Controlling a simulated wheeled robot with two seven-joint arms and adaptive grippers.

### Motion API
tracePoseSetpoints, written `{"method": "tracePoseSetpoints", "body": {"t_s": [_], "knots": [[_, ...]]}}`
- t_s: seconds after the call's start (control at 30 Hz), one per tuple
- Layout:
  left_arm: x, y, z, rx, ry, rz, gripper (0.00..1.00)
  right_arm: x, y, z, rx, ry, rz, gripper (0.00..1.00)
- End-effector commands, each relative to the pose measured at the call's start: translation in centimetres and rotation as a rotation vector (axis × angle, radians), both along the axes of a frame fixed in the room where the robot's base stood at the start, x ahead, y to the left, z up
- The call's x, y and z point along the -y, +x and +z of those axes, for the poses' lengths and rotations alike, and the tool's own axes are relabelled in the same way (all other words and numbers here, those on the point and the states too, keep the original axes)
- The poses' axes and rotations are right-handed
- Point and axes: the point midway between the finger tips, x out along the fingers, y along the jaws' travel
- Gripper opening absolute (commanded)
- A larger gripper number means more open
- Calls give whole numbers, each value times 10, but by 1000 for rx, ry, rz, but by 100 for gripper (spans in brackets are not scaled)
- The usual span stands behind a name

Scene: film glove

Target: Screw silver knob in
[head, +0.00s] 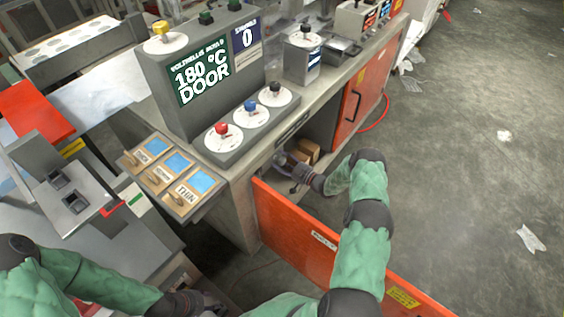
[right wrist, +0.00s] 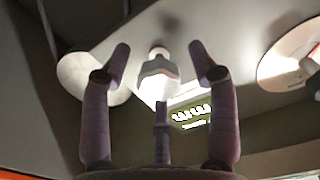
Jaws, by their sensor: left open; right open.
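My right gripper (head: 296,166) is in the open cabinet under the machine, beside brown boxes. In the right wrist view its fingers (right wrist: 160,60) are spread. A pale, shiny, knob-like piece (right wrist: 157,76) shows between and beyond them; contact is not visible. It may be the silver knob, but glare hides its detail. I cannot make out a silver knob in the head view. My left gripper (head: 200,303) is open at the bottom edge, mostly dark and partly cut off.
The orange cabinet door (head: 290,235) stands open beside my right arm. The machine's screen (head: 203,73) reads "180 °C DOOR". Red (head: 222,128), blue (head: 250,106) and black (head: 275,87) knobs sit on top. Brown boxes (head: 308,149) lie inside the cabinet. Floor at right is mostly clear.

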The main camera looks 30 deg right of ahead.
Motion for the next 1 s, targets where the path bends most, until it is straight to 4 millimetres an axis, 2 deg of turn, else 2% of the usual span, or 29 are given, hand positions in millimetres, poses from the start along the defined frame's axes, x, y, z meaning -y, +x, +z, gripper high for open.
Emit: {"method": "tracePoseSetpoints", "body": {"t_s": [0.17, 0.37, 0.4, 0.77, 1.0], "knots": [[0, 0, 0, 1, 0, 0, 46, 0, 0, 0, 0, 0, 0, 60], [0, 1, 0, 1, 0, 0, 46, 0, 0, 0, 0, 0, 0, 6], [0, 1, 0, 2, 0, 1, 46, 0, 0, 0, 0, 0, 0, 3], [0, 1, 0, 2, 0, 1, 46, 0, 0, 0, -14, 35, 1, 3], [0, 1, 0, 2, 0, 1, 46, 0, 0, 1, -66, 162, 1, 2]]}}
